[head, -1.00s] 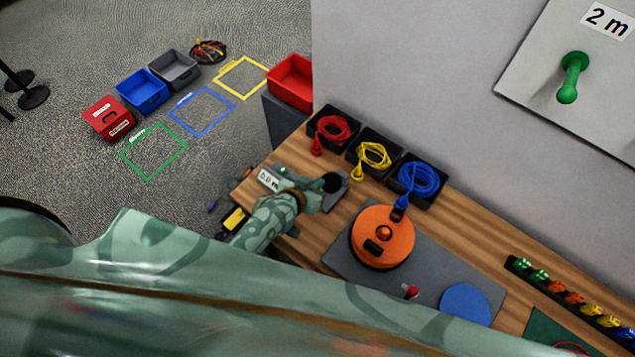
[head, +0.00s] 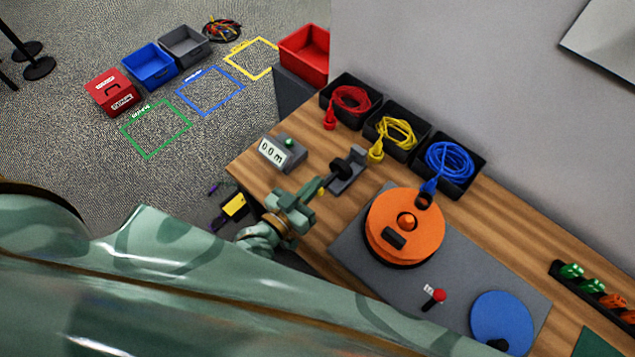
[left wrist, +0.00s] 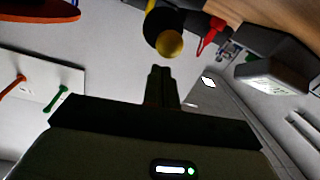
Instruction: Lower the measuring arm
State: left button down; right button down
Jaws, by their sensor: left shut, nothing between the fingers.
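The measuring device stands near the left end of the wooden table, with a grey display box (head: 278,152) reading 0.0 m and a bracket (head: 350,178) with a black wheel (head: 342,167). My left gripper (head: 318,187) is shut and empty, just in front of the wheel, near the table's front edge. In the left wrist view, the shut fingertips (left wrist: 160,72) point at a dark round part with a yellow knob (left wrist: 169,43). A small gap seems to show between them; I cannot tell whether they touch. The display box (left wrist: 272,78) is at the right there. My right gripper is out of view.
An orange reel (head: 405,222) on a grey mat (head: 345,245) stands right of the device. Black bins with red (head: 350,99), yellow (head: 397,132) and blue (head: 450,163) cables line the wall. A red bin (head: 304,53) stands beyond the table.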

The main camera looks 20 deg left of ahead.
pick_arm(q)
jog(key=shift+s+f+b, duration=0.15)
jog(key=shift+f+b, duration=0.4)
jog(key=shift+f, duration=0.25)
jog(key=shift+s+f, duration=0.1)
jog(key=r+p, duration=0.2)
jog(key=w+r+p, duration=0.1)
jog(key=r+p, duration=0.1)
jog(key=shift+w+a+r, duration=0.2)
jog(key=shift+r, duration=0.05)
jog(key=f+v, duration=0.1)
jog(key=v, duration=0.9)
jog(key=shift+f, duration=0.2)
jog(key=shift+d+f, duration=0.1)
